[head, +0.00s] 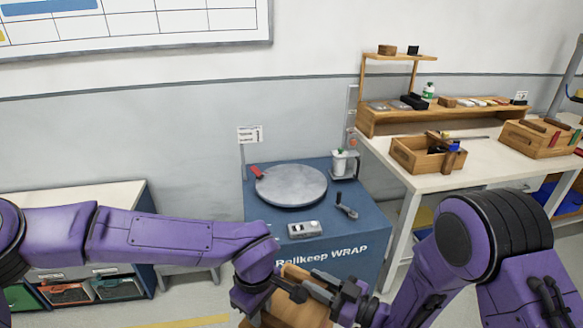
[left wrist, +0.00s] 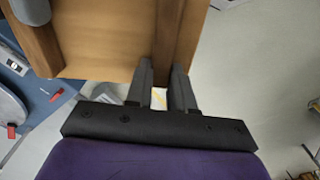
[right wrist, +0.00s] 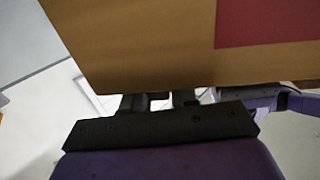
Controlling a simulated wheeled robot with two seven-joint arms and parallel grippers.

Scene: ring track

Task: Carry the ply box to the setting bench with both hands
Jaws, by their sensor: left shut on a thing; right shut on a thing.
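The ply box (head: 308,309) is at the bottom middle of the head view, mostly cut off by the frame and covered by my grippers. My left gripper (head: 290,288) is shut on it; in the left wrist view its fingers (left wrist: 168,88) clamp a wooden edge of the box (left wrist: 105,45). My right gripper (head: 328,290) is also shut on the box. In the right wrist view the box's ply face (right wrist: 140,45) with a red patch fills the top. A pale-topped bench (head: 385,170) stands at the right; I cannot read a label naming it the setting bench.
A blue wrap machine (head: 285,225) with a grey turntable (head: 290,185) stands ahead. Two open wooden boxes (head: 420,150) (head: 535,138) and a wooden shelf (head: 440,118) occupy the right bench. A low cabinet (head: 95,195) with bins stands at the left.

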